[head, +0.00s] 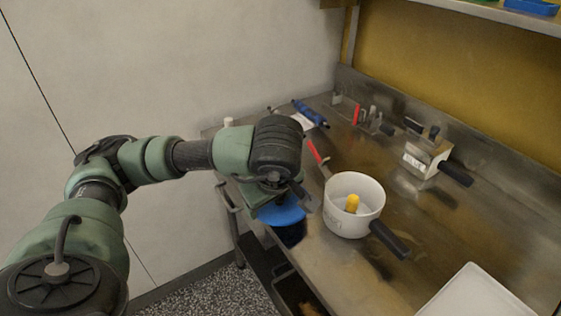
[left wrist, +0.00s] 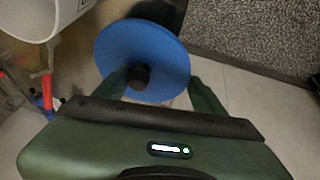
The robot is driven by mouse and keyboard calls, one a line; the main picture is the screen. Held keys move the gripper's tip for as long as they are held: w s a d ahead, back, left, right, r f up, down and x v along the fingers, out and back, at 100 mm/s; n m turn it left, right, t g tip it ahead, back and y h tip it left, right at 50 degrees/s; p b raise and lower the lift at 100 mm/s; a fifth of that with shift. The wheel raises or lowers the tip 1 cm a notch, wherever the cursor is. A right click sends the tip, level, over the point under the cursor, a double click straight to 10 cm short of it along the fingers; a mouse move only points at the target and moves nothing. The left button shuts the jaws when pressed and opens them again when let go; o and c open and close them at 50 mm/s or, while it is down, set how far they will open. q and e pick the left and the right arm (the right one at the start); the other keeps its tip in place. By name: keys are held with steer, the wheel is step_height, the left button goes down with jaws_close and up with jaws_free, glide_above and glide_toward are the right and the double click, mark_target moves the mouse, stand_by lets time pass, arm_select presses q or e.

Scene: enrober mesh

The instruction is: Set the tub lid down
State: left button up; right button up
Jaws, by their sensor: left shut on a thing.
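The tub lid (left wrist: 140,45) is a round blue disc with a dark knob at its centre. In the left wrist view my left gripper (left wrist: 155,80) has its fingers at the knob and is shut on the lid. In the head view the lid (head: 280,212) shows below my left wrist, at the left front edge of the steel table. My wrist hides part of it. A darker blue shape (head: 291,234) shows just under the lid; I cannot tell whether it is a tub. My right gripper is not in view.
A white pot (head: 340,220) with a dark handle and a yellow thing inside stands right of the lid. A metal box (head: 425,158) with a dark handle stands farther back. A white tray (head: 478,296) lies at the front right. Bare steel table (head: 390,268) lies between pot and tray.

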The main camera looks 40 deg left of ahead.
arm_select(q)
steer(key=w+a, duration=0.1)
steer(key=w, duration=0.1)
steer(key=w+a+p, duration=0.1)
steer(key=w, duration=0.2)
steer(key=w+a+p, duration=0.1)
steer(key=w+a, duration=0.1)
steer(key=shift+w+r, duration=0.3)
steer(key=shift+w, duration=0.05)
steer(key=w+a, duration=0.1)
steer(key=w, duration=0.1)
steer(key=w+a, duration=0.1)
steer(key=w, duration=0.1)
steer(key=w+a+p, duration=0.1)
steer(key=shift+w+f, duration=0.15)
steer(key=shift+w, duration=0.25)
steer(key=shift+w+a, duration=0.15)
steer(key=shift+w, duration=0.05)
step_height(320, 180, down, 3)
steer(key=shift+r+p, duration=0.1)
steer(key=shift+p, duration=0.4)
steer(key=shift+f, duration=0.35)
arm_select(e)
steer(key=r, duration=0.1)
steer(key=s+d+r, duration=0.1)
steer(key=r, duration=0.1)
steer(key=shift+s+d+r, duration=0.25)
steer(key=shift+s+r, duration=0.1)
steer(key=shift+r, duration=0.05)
